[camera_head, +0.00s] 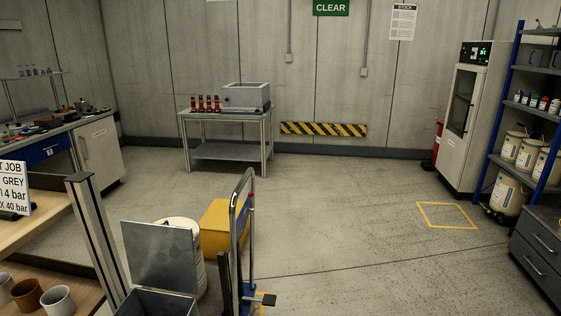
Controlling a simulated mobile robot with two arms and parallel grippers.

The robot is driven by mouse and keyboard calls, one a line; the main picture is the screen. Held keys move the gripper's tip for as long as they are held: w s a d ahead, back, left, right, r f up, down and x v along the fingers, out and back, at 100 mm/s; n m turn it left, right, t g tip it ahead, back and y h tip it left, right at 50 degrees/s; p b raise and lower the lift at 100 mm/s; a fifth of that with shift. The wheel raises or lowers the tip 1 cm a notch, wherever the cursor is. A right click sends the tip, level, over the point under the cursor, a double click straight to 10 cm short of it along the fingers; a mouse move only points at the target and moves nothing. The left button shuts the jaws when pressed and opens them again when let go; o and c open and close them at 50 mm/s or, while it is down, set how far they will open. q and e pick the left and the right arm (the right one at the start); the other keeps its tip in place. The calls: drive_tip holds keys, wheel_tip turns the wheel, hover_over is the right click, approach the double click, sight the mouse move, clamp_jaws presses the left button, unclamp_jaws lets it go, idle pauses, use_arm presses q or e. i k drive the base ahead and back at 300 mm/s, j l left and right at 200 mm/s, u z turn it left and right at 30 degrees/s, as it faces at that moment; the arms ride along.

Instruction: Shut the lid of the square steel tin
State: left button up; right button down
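A square steel tin (155,304) is at the bottom edge of the picture, left of centre. Its grey metal lid (160,257) stands open, raised nearly upright along the tin's far side. The dark inside of the tin shows below the lid, and its lower part is cut off by the picture edge. Neither of my grippers is in view, so nothing of mine is seen touching the tin or lid.
A hand truck (241,240) stands just right of the tin. A pale drum (185,224) and a yellow box (222,228) are behind it. A wooden bench (45,222) with cups and an upright post is at left. The floor at centre right is clear.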

sight(160, 256)
drive_tip(key=u, duration=0.95)
drive_tip(key=i+l+u, duration=0.1)
drive_tip(key=l+u, duration=0.15)
drive_tip(key=u, duration=0.15)
drive_tip(key=l+u, duration=0.3)
drive_tip(key=u, duration=0.15)
drive_tip(key=i+l+u, duration=0.1)
drive_tip(key=l+u, duration=0.55)
drive_tip(key=u, duration=0.15)
drive_tip(key=k+l+u, duration=0.1)
drive_tip(key=l+u, duration=0.15)
drive_tip(key=u, duration=0.2)
drive_tip(key=k+l, duration=0.15)
drive_tip(key=l, duration=0.25)
drive_tip(key=k+l+u, duration=0.1)
drive_tip(key=l, duration=0.25)
drive_tip(key=k+l+u, duration=0.1)
drive_tip(key=l, duration=0.25)
drive_tip(key=k+l, duration=0.25)
drive_tip(key=l, duration=0.15)
drive_tip(key=k+l+u, duration=0.1)
drive_tip(key=l, duration=0.25)
drive_tip(key=i+l+u, duration=0.5)
drive_tip(key=i+l, duration=0.1)
drive_tip(key=l, duration=0.1)
